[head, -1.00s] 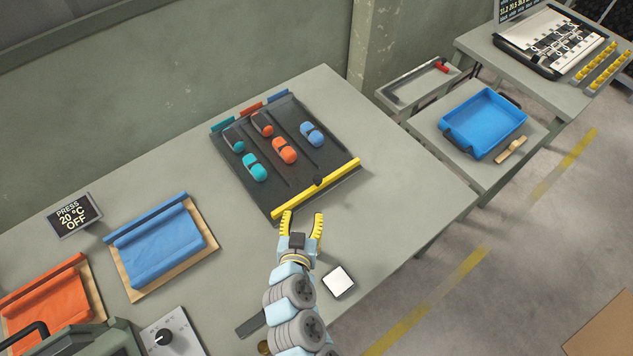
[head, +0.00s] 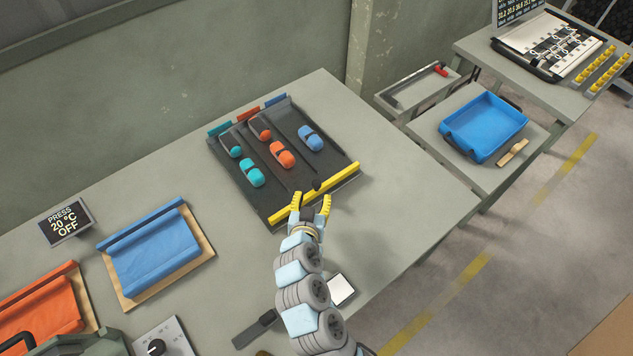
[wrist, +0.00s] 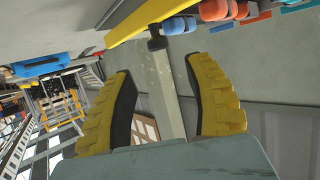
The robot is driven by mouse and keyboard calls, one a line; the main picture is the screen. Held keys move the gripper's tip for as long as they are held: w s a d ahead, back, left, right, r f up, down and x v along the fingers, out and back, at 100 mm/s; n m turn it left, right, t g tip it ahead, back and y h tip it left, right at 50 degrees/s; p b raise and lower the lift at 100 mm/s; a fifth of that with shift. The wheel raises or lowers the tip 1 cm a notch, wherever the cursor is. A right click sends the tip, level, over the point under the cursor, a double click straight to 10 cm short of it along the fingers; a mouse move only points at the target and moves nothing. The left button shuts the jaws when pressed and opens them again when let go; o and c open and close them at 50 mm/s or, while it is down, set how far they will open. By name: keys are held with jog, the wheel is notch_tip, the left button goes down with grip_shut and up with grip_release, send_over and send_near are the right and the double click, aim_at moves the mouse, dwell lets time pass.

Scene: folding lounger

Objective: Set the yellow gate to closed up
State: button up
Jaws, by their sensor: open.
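The yellow gate (head: 335,178) is a long bar across the near edge of the dark laned board (head: 272,200) on the table. A small black knob (head: 316,184) sits near its middle. My gripper (head: 311,204), with yellow fingers, is open and empty just on the near side of the gate, close to the knob. In the wrist view, my gripper (wrist: 165,95) has its fingers spread wide. The yellow gate (wrist: 140,20) and black knob (wrist: 157,41) show beyond them, the knob roughly between the fingertips. I see no contact with the knob.
Several toy cars in teal, orange and blue, such as an orange car (head: 282,153), stand in the lanes behind the gate. A white square pad (head: 341,289) lies near my arm. A blue cloth on a board (head: 158,255) lies left. The table right of the board is clear.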

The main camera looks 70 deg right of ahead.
aim_at(316, 184)
jog(key=shift+x, duration=4)
jog(key=shift+a+f, duration=0.1)
jog(key=shift+f, duration=0.05)
grip_shut()
